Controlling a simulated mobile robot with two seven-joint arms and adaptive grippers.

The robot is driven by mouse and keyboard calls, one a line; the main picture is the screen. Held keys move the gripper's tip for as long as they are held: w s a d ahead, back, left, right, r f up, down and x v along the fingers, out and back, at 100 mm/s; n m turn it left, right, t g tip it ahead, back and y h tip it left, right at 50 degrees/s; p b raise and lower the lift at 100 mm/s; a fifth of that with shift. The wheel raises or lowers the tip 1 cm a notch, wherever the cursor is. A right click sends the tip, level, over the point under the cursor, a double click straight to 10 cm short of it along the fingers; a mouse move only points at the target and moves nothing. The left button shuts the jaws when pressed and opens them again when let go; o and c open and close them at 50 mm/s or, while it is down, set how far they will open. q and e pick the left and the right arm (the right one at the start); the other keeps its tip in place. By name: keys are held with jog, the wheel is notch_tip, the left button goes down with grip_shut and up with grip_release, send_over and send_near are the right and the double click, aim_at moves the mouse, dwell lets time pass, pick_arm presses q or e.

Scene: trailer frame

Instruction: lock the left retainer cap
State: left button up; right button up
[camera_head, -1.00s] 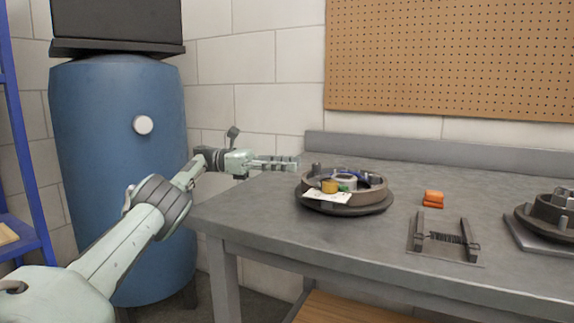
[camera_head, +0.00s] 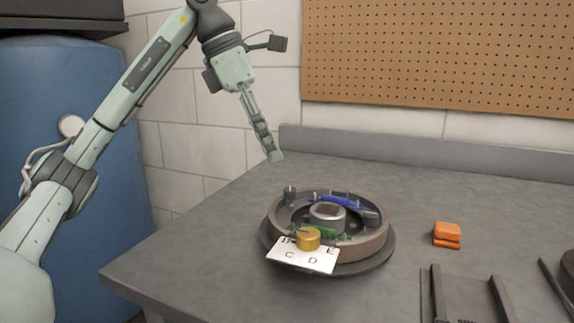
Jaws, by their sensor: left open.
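A round brown-grey housing (camera_head: 380,243) sits on a dark round base on the bench. Inside are a grey hub with a dark top (camera_head: 327,214), a blue part (camera_head: 340,202) and a green part. A gold knob (camera_head: 308,238) stands at the front by a white card (camera_head: 300,258) lettered B, C, D, E. My left gripper (camera_head: 274,157) is open and empty, pointing down above the housing's back left, apart from it. My right gripper is out of view.
The grey bench (camera_head: 190,240) is clear left of the housing. An orange block (camera_head: 447,233) lies to the right. A dark two-post holder (camera_head: 440,295) is at the front right, cut off by the frame. A low backboard and pegboard (camera_head: 440,50) stand behind.

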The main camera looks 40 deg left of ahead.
aim_at(289, 189)
pick_arm(q)
jog(key=b+x, duration=0.1)
jog(key=x, duration=0.6)
jog(key=shift+s+d+f+b, duration=0.1)
jog(key=shift+d+f+b, duration=0.1)
jog(key=shift+f+b, duration=0.15)
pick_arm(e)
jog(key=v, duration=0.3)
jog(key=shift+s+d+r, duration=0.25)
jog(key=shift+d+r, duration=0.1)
pick_arm(q)
jog(key=shift+c, duration=0.3)
